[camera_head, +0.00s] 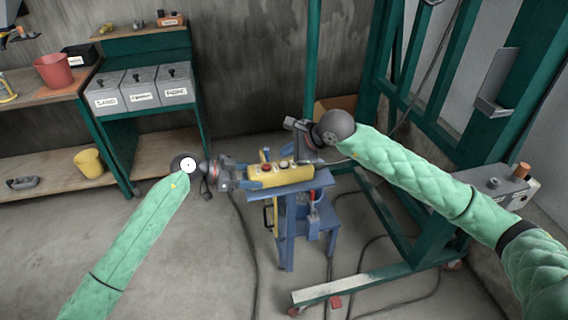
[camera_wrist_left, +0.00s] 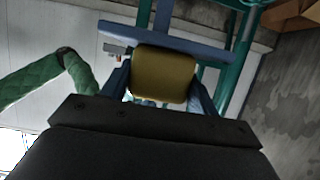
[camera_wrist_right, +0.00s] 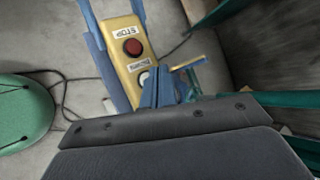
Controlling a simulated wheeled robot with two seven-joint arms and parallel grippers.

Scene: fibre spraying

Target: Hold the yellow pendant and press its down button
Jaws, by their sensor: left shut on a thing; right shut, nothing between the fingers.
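The yellow pendant (camera_head: 290,177) is held roughly level above a blue stand. My left gripper (camera_head: 255,178) is shut on its left end; in the left wrist view the yellow body (camera_wrist_left: 163,74) sits between the two blue fingers. In the right wrist view the pendant's face (camera_wrist_right: 123,70) shows a red button (camera_wrist_right: 133,47) beside a STOP label, and a pale button (camera_wrist_right: 146,77) beside a second label too small to read surely. My right gripper (camera_wrist_right: 166,86) is shut and empty, its fingertips over or beside the pale button, partly hiding it. Contact cannot be told.
The blue stand (camera_head: 288,225) is under the pendant. A green frame (camera_head: 395,225) stands to the right, with a grey box (camera_head: 492,182) on it. Cables lie on the floor. Shelves with grey bins (camera_head: 138,90), a red bucket (camera_head: 54,71) and a yellow bucket (camera_head: 89,162) are at left.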

